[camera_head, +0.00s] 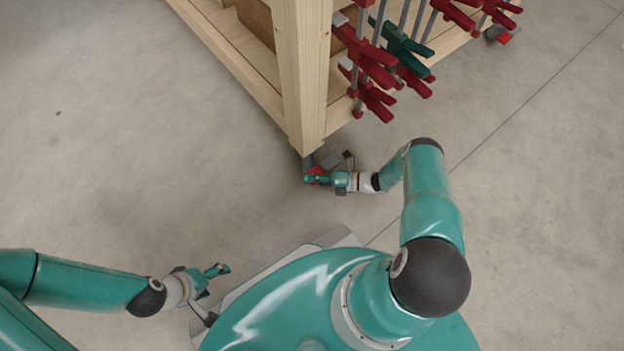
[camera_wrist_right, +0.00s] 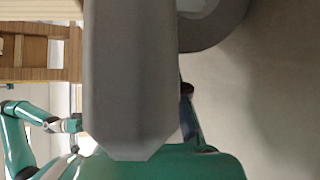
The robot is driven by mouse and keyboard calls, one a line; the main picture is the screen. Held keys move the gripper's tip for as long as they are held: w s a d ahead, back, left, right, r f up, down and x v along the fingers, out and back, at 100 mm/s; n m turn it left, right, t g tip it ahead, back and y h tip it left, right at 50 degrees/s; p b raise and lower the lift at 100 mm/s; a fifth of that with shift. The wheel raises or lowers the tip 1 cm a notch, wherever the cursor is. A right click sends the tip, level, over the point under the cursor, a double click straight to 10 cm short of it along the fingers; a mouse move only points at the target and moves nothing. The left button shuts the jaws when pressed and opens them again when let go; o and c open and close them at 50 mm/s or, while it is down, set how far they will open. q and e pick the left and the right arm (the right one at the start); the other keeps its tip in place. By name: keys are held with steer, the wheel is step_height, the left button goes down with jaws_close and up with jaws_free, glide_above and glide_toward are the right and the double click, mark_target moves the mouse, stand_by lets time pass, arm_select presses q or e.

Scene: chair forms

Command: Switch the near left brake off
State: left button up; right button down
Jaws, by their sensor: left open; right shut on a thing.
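The near left brake (camera_head: 318,171) is a small red pedal on the grey caster under the nearest corner post of the wooden cart. My right gripper (camera_head: 313,179) is at this brake, low over the floor, shut with the red part at its fingertips. The gripper and wrist partly cover the pedal, so its tilt cannot be told. In the right wrist view a grey block fills the middle close to the lens, and part of a round grey wheel (camera_wrist_right: 212,22) shows at the top. My left gripper (camera_head: 217,271) is open and empty, left of my base and well away from the cart.
The wooden cart (camera_head: 303,75) stands at the top with red and green clamps (camera_head: 368,60) hanging on its right side. Another caster (camera_head: 497,33) with a red part is at the far right corner. The concrete floor (camera_head: 130,150) is clear on both sides.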

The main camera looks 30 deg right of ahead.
steer(key=shift+f+m+b, duration=0.15)
steer(key=shift+m+b, duration=0.15)
steer(key=shift+b, duration=0.45)
steer(key=shift+r+t+y, duration=0.2)
steer(key=shift+t+y, duration=0.1)
steer(key=shift+y, duration=0.1)
steer(key=shift+d+r+m+t+y, duration=0.1)
steer(key=shift+r+m+t+y, duration=0.45)
steer(key=shift+m, duration=0.35)
steer(key=shift+d+r+m+t+y, duration=0.15)
steer(key=shift+r+m+t+y, duration=0.2)
steer(key=shift+r+m+t, duration=0.35)
steer(key=shift+d+f, duration=0.1)
steer(key=shift+f, duration=0.1)
steer(key=shift+w, duration=0.1)
steer(key=c, duration=1.2)
jaws_free()
steer(key=shift+g, duration=0.25)
steer(key=v, duration=0.7)
steer(key=shift+s+d+f, duration=0.1)
steer(key=shift+s+f, duration=0.1)
